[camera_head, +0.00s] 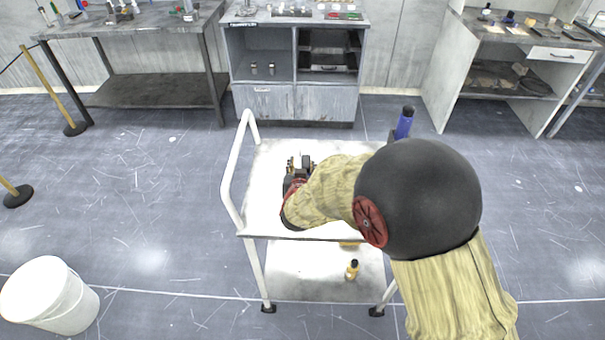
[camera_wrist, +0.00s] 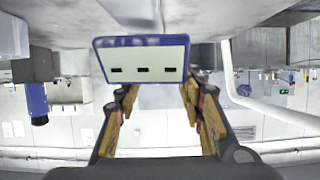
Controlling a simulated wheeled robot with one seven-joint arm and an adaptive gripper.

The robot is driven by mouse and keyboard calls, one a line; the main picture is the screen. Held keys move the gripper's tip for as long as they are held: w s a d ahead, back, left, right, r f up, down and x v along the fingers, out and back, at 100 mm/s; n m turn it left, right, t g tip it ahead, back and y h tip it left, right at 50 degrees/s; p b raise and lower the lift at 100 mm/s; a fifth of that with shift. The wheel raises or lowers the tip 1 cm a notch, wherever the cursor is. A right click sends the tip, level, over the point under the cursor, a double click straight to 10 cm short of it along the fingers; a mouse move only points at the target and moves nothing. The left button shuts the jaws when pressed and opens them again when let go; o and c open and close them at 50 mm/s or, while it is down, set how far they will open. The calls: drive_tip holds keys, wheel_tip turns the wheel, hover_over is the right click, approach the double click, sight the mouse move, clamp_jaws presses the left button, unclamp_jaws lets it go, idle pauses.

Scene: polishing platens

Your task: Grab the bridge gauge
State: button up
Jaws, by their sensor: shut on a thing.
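The bridge gauge (camera_wrist: 143,62) shows in the wrist view as a flat pale plate with a blue border and three small dark slots. It sits at the tips of my gripper (camera_wrist: 157,90), with one finger on each side. The gripper is shut on it. In the head view my gripper (camera_head: 300,166) is over the left part of the white cart's top (camera_head: 265,205). The gauge cannot be made out there, hidden by the gripper and arm.
A blue bottle with a dark cap (camera_head: 404,123) stands at the cart's back right. A small yellow bottle (camera_head: 352,270) is on the lower shelf. The cart's white handle (camera_head: 233,165) rises at the left. A white bucket (camera_head: 48,296) stands on the floor, and benches line the back wall.

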clamp_jaws()
idle(0.6)
